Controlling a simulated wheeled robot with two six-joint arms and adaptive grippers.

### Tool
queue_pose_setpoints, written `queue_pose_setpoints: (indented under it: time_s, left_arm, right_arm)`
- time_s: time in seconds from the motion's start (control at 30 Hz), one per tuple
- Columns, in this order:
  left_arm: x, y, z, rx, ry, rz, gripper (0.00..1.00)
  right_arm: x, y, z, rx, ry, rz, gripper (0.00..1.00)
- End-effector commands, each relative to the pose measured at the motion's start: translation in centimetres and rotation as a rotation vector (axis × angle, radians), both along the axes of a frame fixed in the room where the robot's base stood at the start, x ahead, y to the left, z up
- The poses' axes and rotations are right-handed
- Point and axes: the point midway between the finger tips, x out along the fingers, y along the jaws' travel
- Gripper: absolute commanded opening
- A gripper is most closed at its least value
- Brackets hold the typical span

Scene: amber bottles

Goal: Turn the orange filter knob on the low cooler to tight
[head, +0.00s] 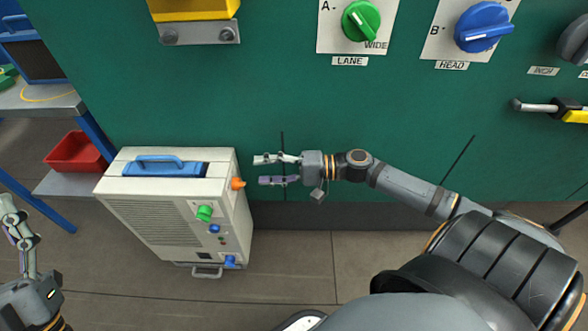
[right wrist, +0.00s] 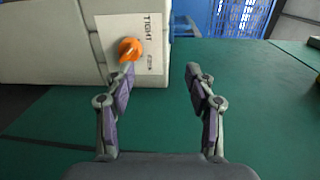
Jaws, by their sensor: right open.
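The low cooler (head: 170,222) is a cream box on the floor at the left in the head view. The orange filter knob (head: 237,184) sticks out of its right side. In the right wrist view the knob (right wrist: 130,48) sits on a white label plate (right wrist: 146,25) reading TIGHT. My right gripper (head: 262,170) is open and empty, to the right of the knob and apart from it. In the right wrist view the knob lies just beyond the left fingertip. My left gripper (head: 8,215) shows partly at the left edge; its jaws are unclear.
A green wall panel (head: 250,80) with a green LANE knob (head: 361,20) and a blue HEAD knob (head: 484,26) stands behind. The cooler also has a blue handle (head: 158,160) and a green knob (head: 204,213). A red bin (head: 75,152) sits on a shelf at left.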

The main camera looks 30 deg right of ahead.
Motion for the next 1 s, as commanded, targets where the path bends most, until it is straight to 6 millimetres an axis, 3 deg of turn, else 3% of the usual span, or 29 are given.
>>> queue_pose_setpoints:
  time_s: [1.0]
  left_arm:
    - [4.6, 0.3, -8.0, -0.009, 0.4, 0.01, 0.63]
  right_arm:
    - [-0.3, -0.4, 0.0, 0.0, 0.0, 0.0, 0.55]
